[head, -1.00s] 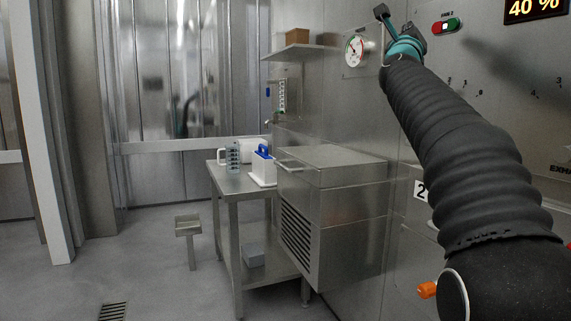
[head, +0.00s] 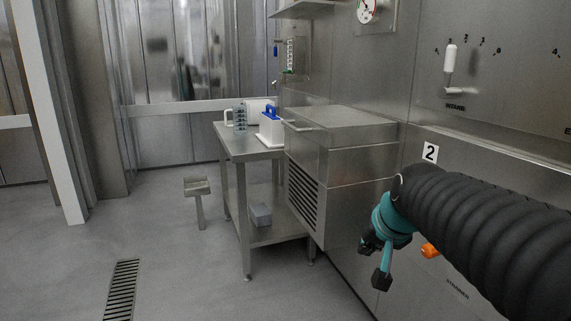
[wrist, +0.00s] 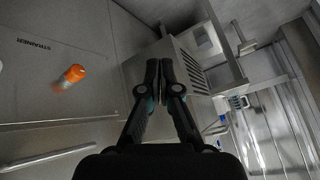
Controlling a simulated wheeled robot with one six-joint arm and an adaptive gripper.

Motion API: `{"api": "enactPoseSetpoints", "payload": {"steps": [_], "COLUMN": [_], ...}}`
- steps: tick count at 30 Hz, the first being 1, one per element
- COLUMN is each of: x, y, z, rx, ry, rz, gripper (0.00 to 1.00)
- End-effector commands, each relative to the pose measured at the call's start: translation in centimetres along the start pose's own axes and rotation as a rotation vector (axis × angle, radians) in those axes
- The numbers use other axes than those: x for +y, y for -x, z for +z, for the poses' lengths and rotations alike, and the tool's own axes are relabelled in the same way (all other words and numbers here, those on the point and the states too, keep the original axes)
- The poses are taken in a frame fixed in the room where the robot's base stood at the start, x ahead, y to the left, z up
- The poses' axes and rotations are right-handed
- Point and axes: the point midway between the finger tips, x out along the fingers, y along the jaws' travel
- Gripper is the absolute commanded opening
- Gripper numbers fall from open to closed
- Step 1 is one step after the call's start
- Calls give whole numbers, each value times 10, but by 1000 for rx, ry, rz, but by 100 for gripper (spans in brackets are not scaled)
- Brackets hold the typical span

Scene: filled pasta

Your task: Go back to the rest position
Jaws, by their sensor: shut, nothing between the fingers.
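My gripper (wrist: 160,72) is shut and empty in the wrist view, its two dark fingers together. In the head view my gripper (head: 371,264) hangs low at the end of my black sleeved arm, in front of the steel wall panel and right of the steel cabinet. It points down and touches nothing that I can see.
An orange knob (wrist: 73,74) sticks out of the panel close to my gripper. The steel cabinet (head: 345,130) and a steel table (head: 246,145) with a blue-handled white container (head: 270,128) stand to the left. The floor (head: 165,225) further left holds a small stand (head: 197,187) and a drain grate (head: 122,290).

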Motion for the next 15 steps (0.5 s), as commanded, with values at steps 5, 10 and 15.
{"api": "enactPoseSetpoints", "payload": {"steps": [5,10,15], "x": [33,54,53], "y": [11,21,35], "z": [114,181,195], "rx": [-169,-207,-153], "ry": [184,249,266], "rz": [83,123,110], "gripper": [0,0,0]}}
